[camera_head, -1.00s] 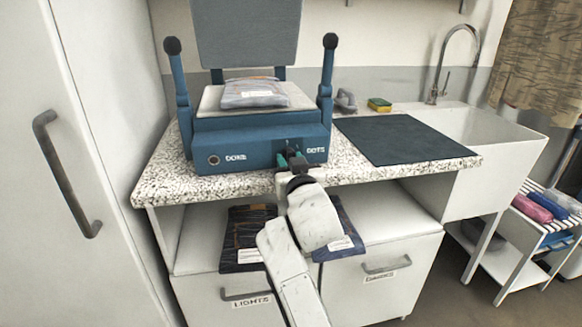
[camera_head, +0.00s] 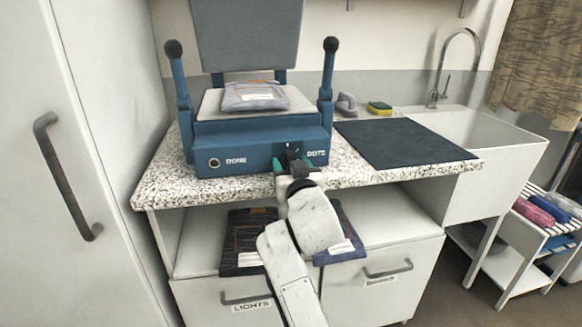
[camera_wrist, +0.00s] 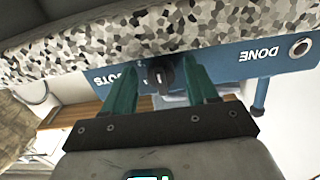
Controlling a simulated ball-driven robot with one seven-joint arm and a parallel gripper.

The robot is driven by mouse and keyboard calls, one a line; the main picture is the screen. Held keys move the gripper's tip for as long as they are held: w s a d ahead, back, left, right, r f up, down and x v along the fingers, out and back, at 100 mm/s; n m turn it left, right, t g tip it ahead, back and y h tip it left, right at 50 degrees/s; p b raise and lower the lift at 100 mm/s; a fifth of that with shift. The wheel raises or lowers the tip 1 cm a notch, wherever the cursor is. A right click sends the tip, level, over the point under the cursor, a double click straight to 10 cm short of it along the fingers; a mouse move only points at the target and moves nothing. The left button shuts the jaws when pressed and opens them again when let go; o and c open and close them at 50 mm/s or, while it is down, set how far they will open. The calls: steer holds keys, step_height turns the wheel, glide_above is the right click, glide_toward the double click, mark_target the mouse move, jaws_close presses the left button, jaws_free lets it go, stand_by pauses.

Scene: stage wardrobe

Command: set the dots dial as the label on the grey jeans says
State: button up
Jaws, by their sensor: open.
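The blue press (camera_head: 245,155) stands on the counter, with a folded grey garment (camera_head: 254,95) bearing a white label on its plate; the label is too small to read. The dots dial (camera_head: 291,149) is a dark knob on the press front, left of the word DOTS. In the upside-down wrist view the knob (camera_wrist: 160,76) shows between my fingers. My gripper (camera_head: 291,162) is open in front of the dial; its teal fingers (camera_wrist: 160,68) stand on either side of the knob, with gaps visible. The dial's setting is hard to make out.
A DONE button (camera_head: 214,162) sits at the press's left front. A dark mat (camera_head: 400,143) and sink (camera_head: 485,130) lie to the right. Folded dark garments (camera_head: 245,235) lie on the shelf below, above labelled drawers. A tall white cabinet (camera_head: 75,130) stands left.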

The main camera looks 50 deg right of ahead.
steer(key=v, duration=1)
steer(key=shift+s+a, duration=0.3)
